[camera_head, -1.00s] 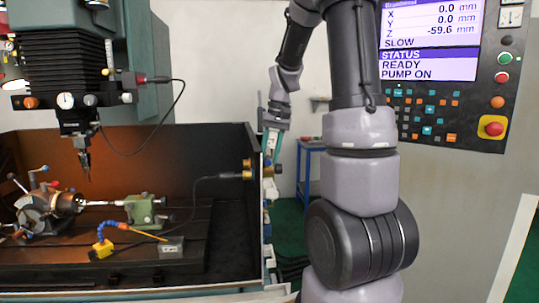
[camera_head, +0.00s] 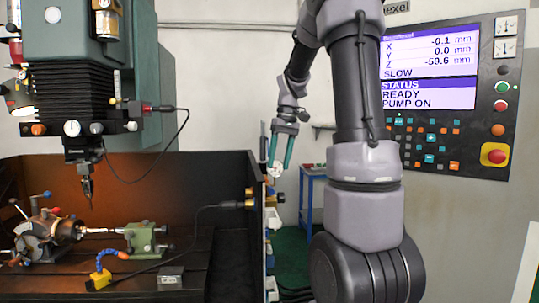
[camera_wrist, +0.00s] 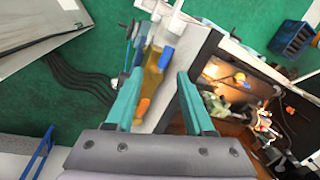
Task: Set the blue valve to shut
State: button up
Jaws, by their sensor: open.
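My gripper (camera_head: 279,160) is open and empty, its teal fingers pointing down beside the machine enclosure's right side wall. In the wrist view its two fingers (camera_wrist: 160,82) stand apart. Between and beyond them shows a blue piece (camera_wrist: 166,58) on a yellow-brown part, with an orange piece (camera_wrist: 143,107) nearer. The blue piece may be the blue valve's handle, but its setting cannot be told. I see no contact with it. In the head view small fittings (camera_head: 272,218) line the wall's outer edge, too small to tell apart.
The machine enclosure (camera_head: 215,160) holds the chuck (camera_head: 45,235), a green tailstock (camera_head: 145,238) and a yellow-based blue hose (camera_head: 100,275). A control panel (camera_head: 450,100) reads PUMP ON. A blue stand (camera_head: 312,190) is behind my arm. Green floor shows beside the enclosure.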

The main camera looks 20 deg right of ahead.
jog(key=s+a+r+m+t, duration=0.1)
jog(key=s+a+r+t, duration=0.1)
jog(key=s+a+r, duration=0.3)
jog(key=s+a+m+t, duration=0.3)
jog(key=s+a+t, duration=0.2)
jog(key=s, duration=0.8)
jog(key=shift+s+a+m, duration=0.15)
jog(key=shift+a+m, duration=0.25)
jog(key=shift+a, duration=0.2)
